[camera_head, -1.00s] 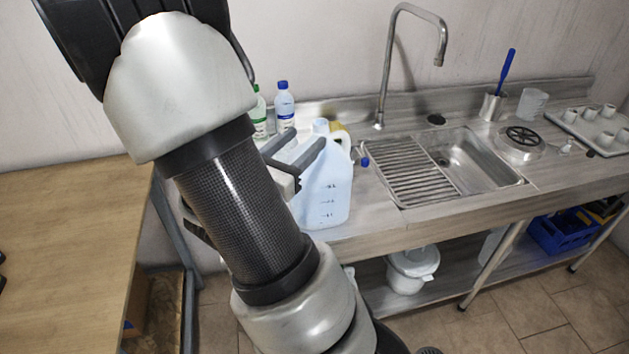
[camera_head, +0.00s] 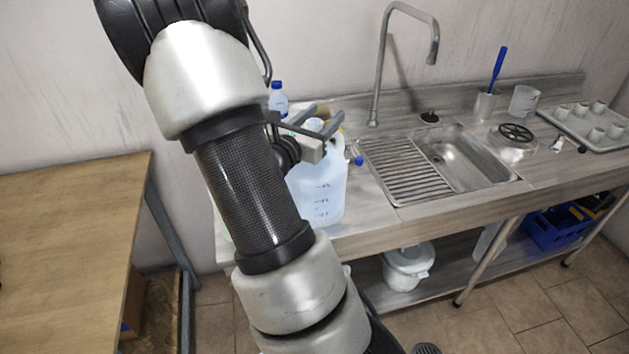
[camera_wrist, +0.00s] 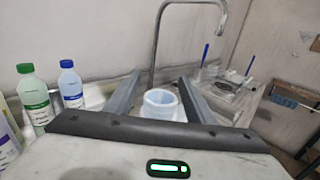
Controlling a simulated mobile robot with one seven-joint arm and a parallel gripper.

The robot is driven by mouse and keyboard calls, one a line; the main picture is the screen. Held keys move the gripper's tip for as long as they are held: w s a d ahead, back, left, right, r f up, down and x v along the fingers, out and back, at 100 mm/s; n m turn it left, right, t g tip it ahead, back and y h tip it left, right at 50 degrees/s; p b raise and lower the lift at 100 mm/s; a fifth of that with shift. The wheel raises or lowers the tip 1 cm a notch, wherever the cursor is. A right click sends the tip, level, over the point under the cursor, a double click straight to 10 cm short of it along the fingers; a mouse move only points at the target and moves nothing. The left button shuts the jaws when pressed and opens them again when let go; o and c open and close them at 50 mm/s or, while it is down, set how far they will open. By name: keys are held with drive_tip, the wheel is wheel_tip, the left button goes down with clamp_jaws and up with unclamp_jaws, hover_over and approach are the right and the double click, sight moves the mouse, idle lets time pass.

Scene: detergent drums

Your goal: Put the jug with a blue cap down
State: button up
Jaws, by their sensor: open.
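The jug (camera_head: 321,192), a translucent pale blue container with volume marks, stands upright on the left end of the metal counter. A small blue cap (camera_head: 358,161) shows at its right side, not over its mouth. My gripper (camera_head: 322,119) is open at the height of the jug's top, its two grey fingers pointing back and right. In the wrist view the jug's round open mouth (camera_wrist: 160,103) shows between the spread fingers (camera_wrist: 160,88), with no visible finger contact. My arm hides the jug's left side.
A blue-capped bottle (camera_head: 278,99) stands behind the jug; a green-labelled bottle (camera_wrist: 35,98) is beside it in the wrist view. Something yellow is partly hidden behind the jug. The sink (camera_head: 462,164) and tap (camera_head: 378,75) lie to the right. A wooden table (camera_head: 65,230) is at left.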

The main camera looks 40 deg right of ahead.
clamp_jaws()
